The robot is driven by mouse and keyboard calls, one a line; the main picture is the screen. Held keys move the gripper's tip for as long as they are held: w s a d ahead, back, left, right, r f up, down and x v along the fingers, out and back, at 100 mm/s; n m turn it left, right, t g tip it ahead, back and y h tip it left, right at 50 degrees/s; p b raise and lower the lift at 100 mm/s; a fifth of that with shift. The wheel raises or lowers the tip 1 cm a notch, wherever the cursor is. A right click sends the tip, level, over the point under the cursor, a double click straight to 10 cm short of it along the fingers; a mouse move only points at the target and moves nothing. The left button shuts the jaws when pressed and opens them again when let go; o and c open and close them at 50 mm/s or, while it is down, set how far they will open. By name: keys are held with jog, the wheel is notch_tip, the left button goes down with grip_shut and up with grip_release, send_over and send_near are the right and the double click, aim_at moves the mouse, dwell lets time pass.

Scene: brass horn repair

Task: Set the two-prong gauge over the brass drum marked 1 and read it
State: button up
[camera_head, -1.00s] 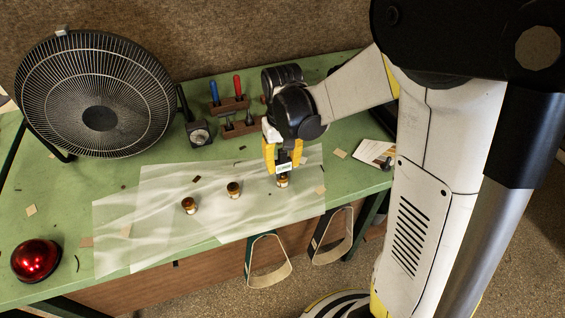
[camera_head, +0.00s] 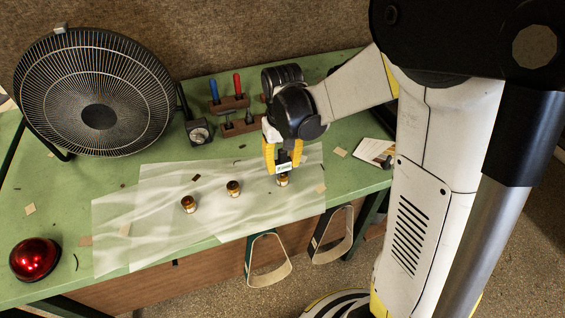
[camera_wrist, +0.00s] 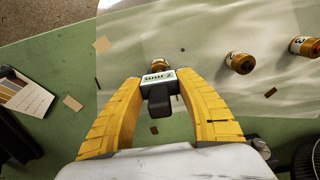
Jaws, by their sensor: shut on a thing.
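My gripper (camera_head: 283,160) is shut on the dark two-prong gauge, whose pale readout (camera_head: 284,168) faces the head camera. In the wrist view the gauge (camera_wrist: 158,92) sits between the yellow fingertips (camera_wrist: 158,84); its readout ends in "mm", but I cannot make out a number. A brass drum (camera_head: 283,182) stands directly below the gauge, mostly covered by it, its mark unreadable. I cannot tell whether the prongs straddle or touch it. The other two drums, the middle one (camera_head: 233,188) and the left one (camera_head: 188,204), stand apart; in the wrist view they appear marked 2 (camera_wrist: 240,62) and 3 (camera_wrist: 306,46).
Translucent sheets (camera_head: 150,240) lie under the drums on the green bench (camera_head: 60,205). A fan (camera_head: 98,100), dial instrument (camera_head: 199,134) and tool rack (camera_head: 240,127) stand behind. A red dome (camera_head: 34,259) is at left, a printed card (camera_head: 372,151) at right.

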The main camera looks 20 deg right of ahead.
jog(key=shift+r+p, duration=1.9)
jog(key=shift+r, duration=0.65)
